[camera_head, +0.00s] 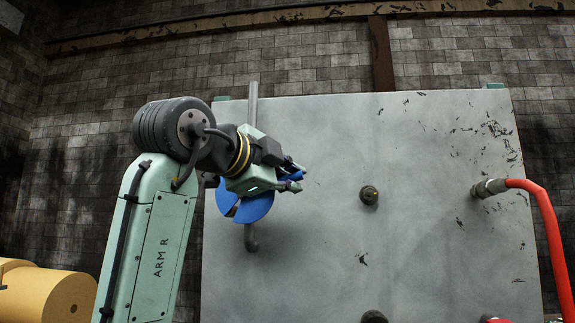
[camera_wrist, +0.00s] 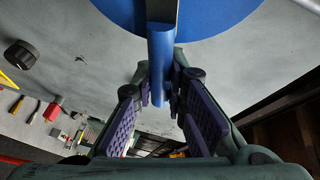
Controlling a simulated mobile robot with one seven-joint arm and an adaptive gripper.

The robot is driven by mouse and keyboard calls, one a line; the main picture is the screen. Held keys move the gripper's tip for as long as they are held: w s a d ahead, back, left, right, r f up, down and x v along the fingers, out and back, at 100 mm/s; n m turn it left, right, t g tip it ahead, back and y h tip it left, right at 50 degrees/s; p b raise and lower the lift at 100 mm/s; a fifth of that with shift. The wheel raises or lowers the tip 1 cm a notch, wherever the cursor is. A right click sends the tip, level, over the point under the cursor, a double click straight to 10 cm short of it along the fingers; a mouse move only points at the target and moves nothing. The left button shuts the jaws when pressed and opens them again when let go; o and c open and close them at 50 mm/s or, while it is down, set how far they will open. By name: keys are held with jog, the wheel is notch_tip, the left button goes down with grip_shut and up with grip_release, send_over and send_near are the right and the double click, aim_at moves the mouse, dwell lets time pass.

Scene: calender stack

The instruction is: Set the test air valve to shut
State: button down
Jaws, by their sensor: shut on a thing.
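The valve shows in the head view as a blue disc (camera_head: 257,207) in front of a grey vertical pipe on the panel. In the wrist view the disc (camera_wrist: 225,16) fills the top, and a blue bar handle (camera_wrist: 161,55) stands out from it toward me. My gripper (camera_head: 294,180) is at the valve, partly covering the disc in the head view. In the wrist view its two purple-padded fingers (camera_wrist: 163,88) are closed on the blue handle from both sides. The handle's end reaches down between the fingers. No marking for open or shut is readable.
The grey panel (camera_head: 430,250) carries dark round knobs (camera_head: 369,195) and a red hose (camera_head: 545,220) at right. The grey pipe (camera_head: 253,105) runs vertically behind my gripper. Yellow cylinders (camera_head: 45,297) lie at lower left. The wrist view shows tools (camera_wrist: 52,110) at left.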

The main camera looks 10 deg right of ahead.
jog(key=shift+d+f+m+y, duration=0.15)
jog(key=shift+f+m+y, duration=0.45)
jog(key=shift+f+m, duration=0.55)
jog(key=c, duration=1.6)
grip_release()
jog(key=shift+s, duration=0.1)
jog(key=v, duration=1.2)
jog(key=shift+r, duration=0.25)
